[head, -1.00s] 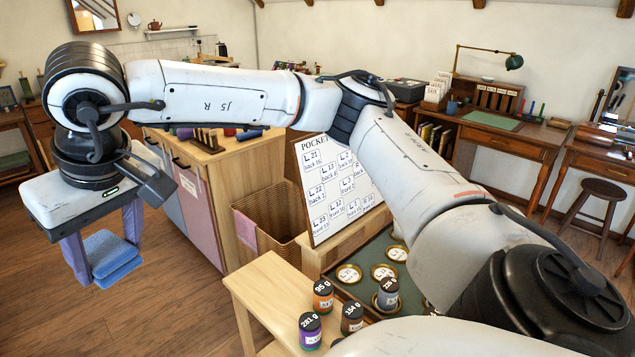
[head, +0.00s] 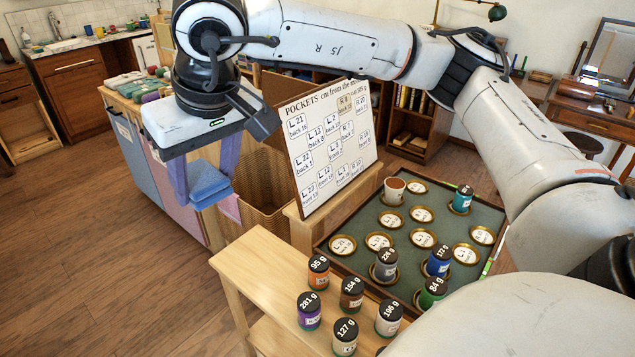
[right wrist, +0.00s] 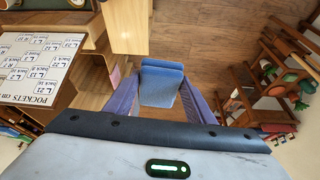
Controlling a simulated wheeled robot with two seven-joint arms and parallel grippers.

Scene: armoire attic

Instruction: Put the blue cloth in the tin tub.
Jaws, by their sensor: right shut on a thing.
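The blue cloth (head: 208,186) is a small folded pad held between the two purple fingers of my right gripper (head: 205,178), which is shut on it. The cloth hangs in the air in front of the cabinet, well above the floor. In the right wrist view the cloth (right wrist: 160,86) sits between the fingertips of my right gripper (right wrist: 160,98). I see no tin tub in these frames. My left gripper is not in view.
A wicker basket (head: 262,190) with a pink cloth (head: 230,207) stands behind the held cloth. A pockets board (head: 332,150), a green tray (head: 400,215) and several labelled jars (head: 309,311) are to the right. Wooden floor (head: 90,250) is open at left.

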